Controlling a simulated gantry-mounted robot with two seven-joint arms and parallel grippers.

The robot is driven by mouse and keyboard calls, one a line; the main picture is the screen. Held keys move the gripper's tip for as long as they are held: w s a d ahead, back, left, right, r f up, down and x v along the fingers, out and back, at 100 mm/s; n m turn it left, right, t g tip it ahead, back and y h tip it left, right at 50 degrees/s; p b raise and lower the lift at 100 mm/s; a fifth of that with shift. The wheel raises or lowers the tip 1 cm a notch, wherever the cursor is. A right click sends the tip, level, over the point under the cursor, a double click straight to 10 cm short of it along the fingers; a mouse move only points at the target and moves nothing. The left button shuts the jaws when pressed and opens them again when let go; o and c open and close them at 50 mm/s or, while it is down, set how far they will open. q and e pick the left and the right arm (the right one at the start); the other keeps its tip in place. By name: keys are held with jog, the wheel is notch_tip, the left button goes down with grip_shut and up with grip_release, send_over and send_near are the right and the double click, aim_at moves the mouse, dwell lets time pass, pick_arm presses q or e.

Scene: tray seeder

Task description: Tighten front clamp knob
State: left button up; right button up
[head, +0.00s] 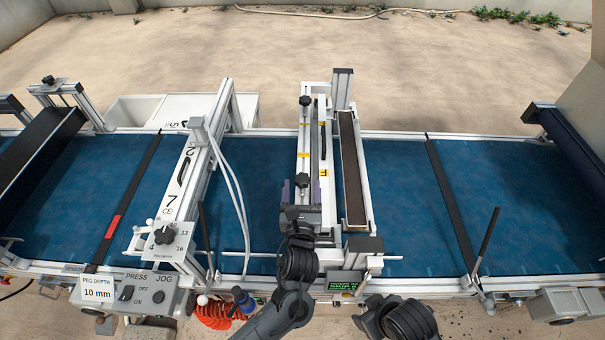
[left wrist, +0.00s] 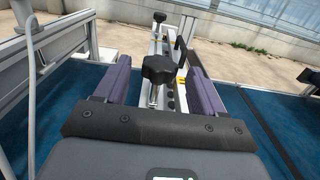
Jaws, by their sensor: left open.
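The front clamp knob (head: 303,181) is a black lobed knob on the seeder's narrow crosswise rail. It also shows large in the left wrist view (left wrist: 158,67). My left gripper (head: 302,188) is open, with its purple fingers apart on either side of this knob. In the left wrist view a gap shows between the knob and each finger, so the fingers do not appear to touch it. A similar rear knob (head: 305,101) sits at the far end of the rail. Dark parts of my right arm show at the bottom of the head view, but its fingers do not.
A long trough with a brown strip (head: 352,165) stands right of the rail. A crossbeam (head: 183,180) with hoses and a dial box (head: 164,238) stands left. A control panel (head: 130,292) is at front left. Blue belt (head: 395,200) lies open on the right.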

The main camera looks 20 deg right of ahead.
aim_at(302, 173)
pick_arm(q)
jog(key=shift+x, duration=2.65)
jog(key=c, duration=1)
